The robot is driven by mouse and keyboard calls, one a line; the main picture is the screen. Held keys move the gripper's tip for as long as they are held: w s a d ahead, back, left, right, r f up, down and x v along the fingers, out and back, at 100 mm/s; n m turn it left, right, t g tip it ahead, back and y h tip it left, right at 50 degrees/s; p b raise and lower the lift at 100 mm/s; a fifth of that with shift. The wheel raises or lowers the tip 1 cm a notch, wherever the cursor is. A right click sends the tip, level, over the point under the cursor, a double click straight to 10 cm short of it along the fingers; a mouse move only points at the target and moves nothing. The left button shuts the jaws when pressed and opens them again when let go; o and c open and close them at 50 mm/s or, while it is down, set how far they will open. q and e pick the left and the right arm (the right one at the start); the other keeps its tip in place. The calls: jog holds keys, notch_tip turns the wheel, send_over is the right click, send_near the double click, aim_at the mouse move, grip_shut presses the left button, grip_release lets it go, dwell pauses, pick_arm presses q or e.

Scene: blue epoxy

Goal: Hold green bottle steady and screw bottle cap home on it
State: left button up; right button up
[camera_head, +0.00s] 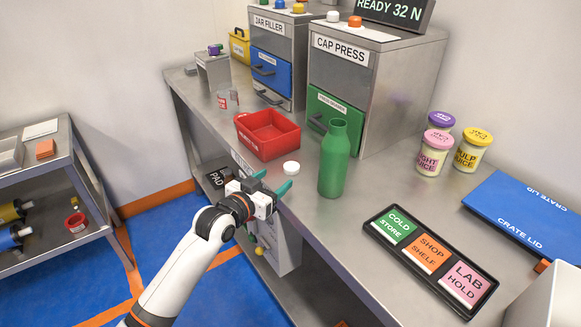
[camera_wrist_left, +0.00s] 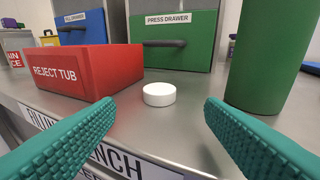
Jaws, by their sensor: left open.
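The green bottle (camera_head: 334,159) stands upright on the steel bench, with no cap visible on its neck. It also shows at the right of the left wrist view (camera_wrist_left: 270,58). A white bottle cap (camera_head: 291,168) lies flat on the bench between the red tub and the bottle. In the left wrist view the cap (camera_wrist_left: 159,94) sits ahead of and between my fingers. My left gripper (camera_head: 272,182) is open and empty at the bench's front edge, its teal fingers short of the cap. My right gripper is not in view.
A red reject tub (camera_head: 268,135) stands just left of the cap. The cap press (camera_head: 365,80) with its green drawer is behind the bottle. Labelled jars (camera_head: 434,152), a black tray of label cards (camera_head: 430,257) and a blue crate lid (camera_head: 530,213) lie to the right.

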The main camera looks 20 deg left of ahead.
aim_at(289, 167)
pick_arm(q)
jog(key=x, duration=0.2)
jog(key=shift+w+d+f, duration=0.1)
jog(key=shift+w+d, duration=0.05)
jog(key=shift+w, duration=0.2)
jog(key=x, duration=0.5)
jog(key=shift+c, duration=0.3)
jog(key=c, duration=1)
